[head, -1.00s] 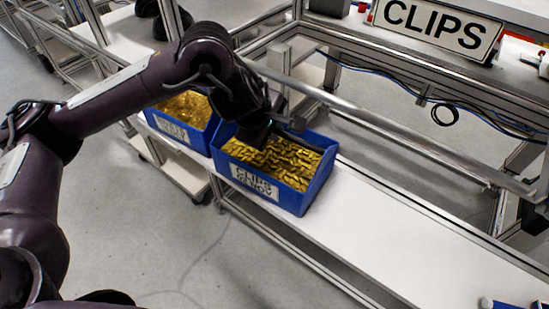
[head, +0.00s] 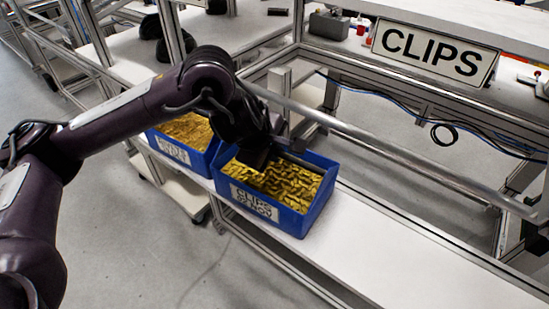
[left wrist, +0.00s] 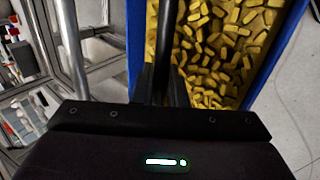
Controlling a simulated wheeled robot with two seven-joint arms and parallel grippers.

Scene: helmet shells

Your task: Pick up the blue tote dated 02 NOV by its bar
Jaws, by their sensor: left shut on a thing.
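The blue tote (head: 298,222) with a white label reading CLIPS and 02 NOV stands on the white shelf, full of yellow clips. My left gripper (head: 258,158) is over its back left part, shut on its bar. The arm hides most of the bar and the fingertips in the head view. In the left wrist view the dark bar (left wrist: 165,45) runs up from between my fingers (left wrist: 160,92), above the clips, with the tote's blue wall (left wrist: 280,50) at the right. My right gripper is not in view.
A second blue tote (head: 205,160) of yellow clips stands close on the left; its label is hard to read. A metal rail (head: 400,165) runs behind the totes, under a CLIPS sign (head: 435,50). The white shelf (head: 370,255) is clear to the right.

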